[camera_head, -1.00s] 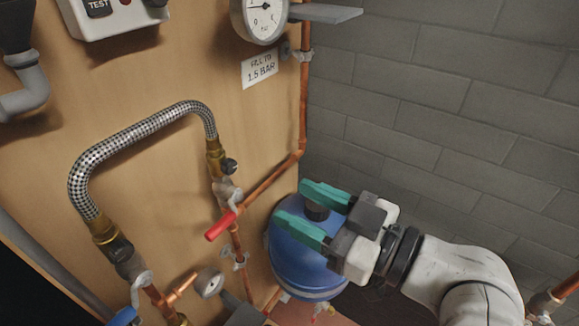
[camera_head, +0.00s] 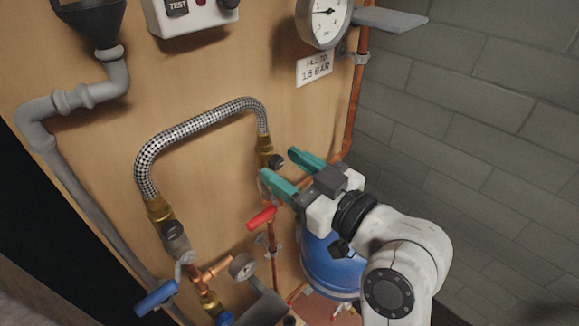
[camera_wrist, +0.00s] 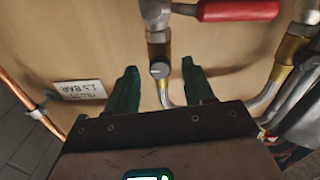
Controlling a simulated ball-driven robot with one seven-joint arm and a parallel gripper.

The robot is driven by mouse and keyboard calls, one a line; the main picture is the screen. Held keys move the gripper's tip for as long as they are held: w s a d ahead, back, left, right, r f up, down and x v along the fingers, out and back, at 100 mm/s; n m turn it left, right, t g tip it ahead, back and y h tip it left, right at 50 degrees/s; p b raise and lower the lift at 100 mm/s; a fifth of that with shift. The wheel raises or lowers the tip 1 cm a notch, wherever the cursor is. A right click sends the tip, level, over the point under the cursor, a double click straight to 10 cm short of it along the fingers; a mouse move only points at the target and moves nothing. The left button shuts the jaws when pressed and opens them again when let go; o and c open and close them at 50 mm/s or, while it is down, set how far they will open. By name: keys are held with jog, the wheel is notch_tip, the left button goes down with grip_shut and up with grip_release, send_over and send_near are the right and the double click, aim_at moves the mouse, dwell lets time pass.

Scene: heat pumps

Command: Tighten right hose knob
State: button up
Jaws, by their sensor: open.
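The right hose knob (camera_head: 276,161) is a small dark knob on the brass fitting at the right end of the braided hose (camera_head: 200,125). In the wrist view the knob (camera_wrist: 160,69) shows as a round grey end between the fingers. My gripper (camera_head: 279,164) is open, with one green finger on each side of the knob in the picture. In the wrist view the gripper (camera_wrist: 159,67) has gaps on both sides of it. I cannot tell whether the fingertips reach past its face. Nothing is held.
A red lever handle (camera_head: 262,218) sits just below the knob. The left hose knob (camera_head: 173,230) and a blue handle (camera_head: 156,298) are at lower left. A blue tank (camera_head: 332,265) stands beneath my arm. A copper pipe (camera_head: 355,105) and brick wall (camera_head: 470,130) are at right.

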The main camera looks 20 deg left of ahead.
grip_shut()
dwell(0.4)
